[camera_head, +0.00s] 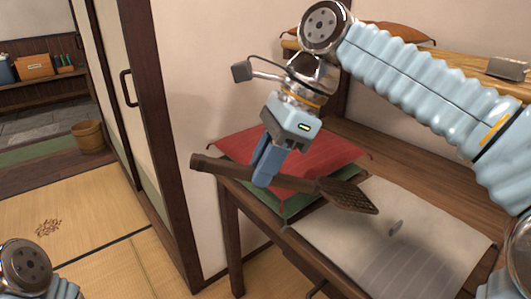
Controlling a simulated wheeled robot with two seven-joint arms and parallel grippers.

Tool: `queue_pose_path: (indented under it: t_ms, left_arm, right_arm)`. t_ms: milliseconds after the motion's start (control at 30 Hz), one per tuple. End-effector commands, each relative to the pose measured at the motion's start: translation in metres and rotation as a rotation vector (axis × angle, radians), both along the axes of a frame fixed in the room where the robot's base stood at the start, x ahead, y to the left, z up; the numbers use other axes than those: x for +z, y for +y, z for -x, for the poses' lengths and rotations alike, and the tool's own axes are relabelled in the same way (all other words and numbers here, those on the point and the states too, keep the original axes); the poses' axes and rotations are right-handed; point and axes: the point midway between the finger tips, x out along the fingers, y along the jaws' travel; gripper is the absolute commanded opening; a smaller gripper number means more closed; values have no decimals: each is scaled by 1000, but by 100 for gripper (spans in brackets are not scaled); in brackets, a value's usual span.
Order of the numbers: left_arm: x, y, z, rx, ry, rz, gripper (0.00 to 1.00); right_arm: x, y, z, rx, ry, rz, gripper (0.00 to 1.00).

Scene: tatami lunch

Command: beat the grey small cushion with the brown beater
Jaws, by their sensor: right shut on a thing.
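My right gripper (266,172) is shut on the brown beater (303,184), around its handle. The beater lies across the view, handle end to the left and its flat woven head (349,195) to the right, low in front of the cushions. A flat pale grey piece (385,250) lies on the wooden table right of the stack; I cannot tell whether it is the grey small cushion or a mat. My left gripper is out of view; only part of my left arm shows at the lower left.
A red cushion (235,145) lies on a green cushion (290,208) at the table's left end. The wooden table (400,155) has bare room behind the grey piece. A wooden bucket (88,136) stands far left.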

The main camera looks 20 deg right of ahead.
Motion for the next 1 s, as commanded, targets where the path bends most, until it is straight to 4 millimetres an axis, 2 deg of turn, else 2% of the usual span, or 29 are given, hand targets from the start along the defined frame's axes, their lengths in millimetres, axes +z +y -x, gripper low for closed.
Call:
queue_pose_path:
  t_ms: [33,67,267,433,533,633,867,933,1000]
  left_arm:
    - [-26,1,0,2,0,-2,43]
    - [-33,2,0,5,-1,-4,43]
    - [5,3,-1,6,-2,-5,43]
    - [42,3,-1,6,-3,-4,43]
    - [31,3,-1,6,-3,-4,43]
    - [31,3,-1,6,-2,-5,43]
    - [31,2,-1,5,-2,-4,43]
    - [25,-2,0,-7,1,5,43]
    - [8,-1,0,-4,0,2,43]
  right_arm:
    - [-32,0,1,-1,3,1,0]
    - [-42,0,0,-1,2,1,0]
    - [-7,0,0,0,0,0,0]
    - [35,0,0,0,-2,-1,0]
    - [42,0,-1,2,-3,-1,0]
    - [50,-1,0,0,-1,0,0]
    - [51,-1,0,-1,0,0,0]
    - [42,-1,0,0,1,1,0]
    - [20,-1,1,0,2,2,0]
